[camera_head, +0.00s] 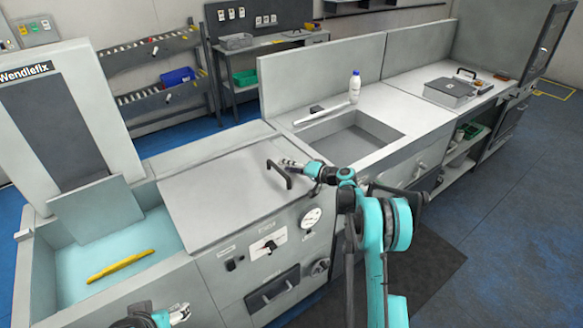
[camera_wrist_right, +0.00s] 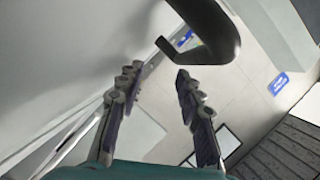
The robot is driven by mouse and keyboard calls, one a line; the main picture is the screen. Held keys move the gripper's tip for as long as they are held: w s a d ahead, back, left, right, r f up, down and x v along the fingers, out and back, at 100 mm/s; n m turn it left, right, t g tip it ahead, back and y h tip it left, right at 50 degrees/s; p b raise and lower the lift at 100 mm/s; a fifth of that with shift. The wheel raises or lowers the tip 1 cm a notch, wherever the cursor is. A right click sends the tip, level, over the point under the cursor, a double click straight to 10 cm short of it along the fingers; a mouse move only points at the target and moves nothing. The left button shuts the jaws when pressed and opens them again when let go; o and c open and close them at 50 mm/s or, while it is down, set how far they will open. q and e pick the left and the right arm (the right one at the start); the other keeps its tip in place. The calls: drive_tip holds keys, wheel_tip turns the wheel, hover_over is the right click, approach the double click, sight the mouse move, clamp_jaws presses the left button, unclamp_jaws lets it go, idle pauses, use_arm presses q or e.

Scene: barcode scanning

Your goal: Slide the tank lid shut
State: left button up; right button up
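The tank (camera_head: 75,270) at the left has a pale blue inside with a yellow object (camera_head: 120,266) lying in it. The flat grey lid (camera_head: 215,195) lies to the right of the tank opening, which is uncovered. A dark bar handle (camera_head: 279,174) stands up near the lid's right edge; it also shows large in the right wrist view (camera_wrist_right: 212,35). My right gripper (camera_head: 289,164) is right at the handle. In the wrist view its fingers (camera_wrist_right: 155,95) are apart, with the handle ahead of them, not clearly between them. My left gripper (camera_head: 178,313) is partly cut off at the bottom edge.
An upright grey panel (camera_head: 97,208) stands at the tank's back edge. A sink basin (camera_head: 352,140), a white bottle (camera_head: 355,87) and a grey box (camera_head: 450,92) are on the counter to the right. A gauge and knobs (camera_head: 311,218) are on the front below the lid.

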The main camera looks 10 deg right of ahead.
drive_tip(key=shift+s+a+r, duration=0.1)
drive_tip(key=shift+s+r, duration=0.1)
drive_tip(key=shift+s+a+r, duration=0.15)
drive_tip(key=shift+a, duration=0.05)
drive_tip(key=c, duration=0.3)
drive_tip(key=shift+a, duration=0.1)
clamp_jaws()
drive_tip(key=shift+o, duration=1.5)
unclamp_jaws()
use_arm(q)
drive_tip(key=shift+s+a, duration=0.1)
use_arm(e)
drive_tip(key=shift+s, duration=0.1)
use_arm(q)
drive_tip(key=shift+a+f, duration=0.2)
drive_tip(key=shift+a, duration=0.6)
use_arm(e)
drive_tip(key=v, duration=1.3)
drive_tip(key=shift+s, duration=0.2)
